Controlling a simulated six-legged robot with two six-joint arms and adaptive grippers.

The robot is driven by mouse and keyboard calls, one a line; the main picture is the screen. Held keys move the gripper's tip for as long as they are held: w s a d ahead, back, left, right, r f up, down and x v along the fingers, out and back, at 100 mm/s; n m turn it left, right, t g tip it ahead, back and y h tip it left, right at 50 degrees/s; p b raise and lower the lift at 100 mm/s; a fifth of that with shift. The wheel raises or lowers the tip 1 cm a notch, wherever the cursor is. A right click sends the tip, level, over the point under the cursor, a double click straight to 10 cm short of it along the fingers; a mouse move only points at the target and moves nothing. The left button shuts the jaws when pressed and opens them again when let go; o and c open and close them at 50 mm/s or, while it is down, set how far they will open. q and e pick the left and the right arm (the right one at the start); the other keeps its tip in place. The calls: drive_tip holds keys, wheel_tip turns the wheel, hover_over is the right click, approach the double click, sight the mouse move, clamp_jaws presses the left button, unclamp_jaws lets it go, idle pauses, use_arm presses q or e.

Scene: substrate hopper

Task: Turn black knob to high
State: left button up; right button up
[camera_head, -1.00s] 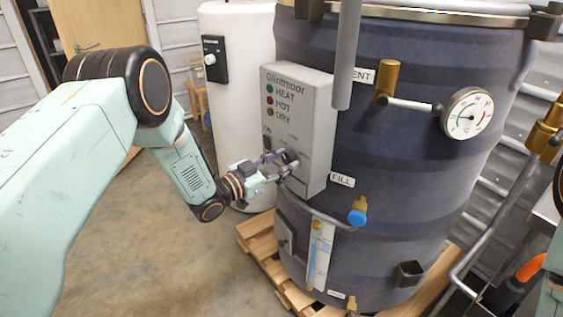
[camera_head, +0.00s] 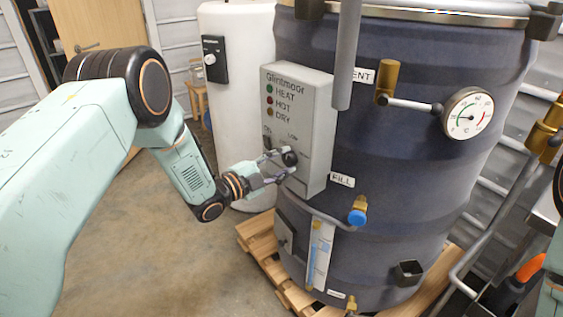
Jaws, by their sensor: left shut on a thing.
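The black knob (camera_head: 290,158) is on the front of the grey control box (camera_head: 315,135), below its indicator lights and beside a small "LOW" label. My left gripper (camera_head: 282,165) is at the knob from the lower left, with its fingers shut around it. The fingers partly cover the knob and the markings around it, so its exact setting cannot be read. My right gripper is not in view; only a bit of my right arm shows at the right edge.
The box is fixed to a large dark drum (camera_head: 400,160) on a wooden pallet (camera_head: 262,250). A brass valve (camera_head: 388,80), a dial gauge (camera_head: 467,113) and a blue tap (camera_head: 357,216) stick out from it. A white tank (camera_head: 240,110) stands behind. The floor at left is clear.

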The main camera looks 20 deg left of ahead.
use_arm(q)
drive_tip(key=m, duration=0.5)
drive_tip(key=shift+w+r+m, duration=0.15)
drive_tip(key=shift+r+m, duration=0.05)
drive_tip(key=shift+m, duration=2.3)
drive_tip(key=shift+r, duration=0.1)
drive_tip(key=o, duration=1.2)
drive_tip(key=shift+w+f, duration=0.1)
drive_tip(key=shift+f, duration=0.1)
drive_tip(key=shift+c, duration=0.2)
drive_tip(key=shift+s, duration=0.25)
drive_tip(key=v, duration=1.2)
drive_tip(key=shift+w, duration=0.1)
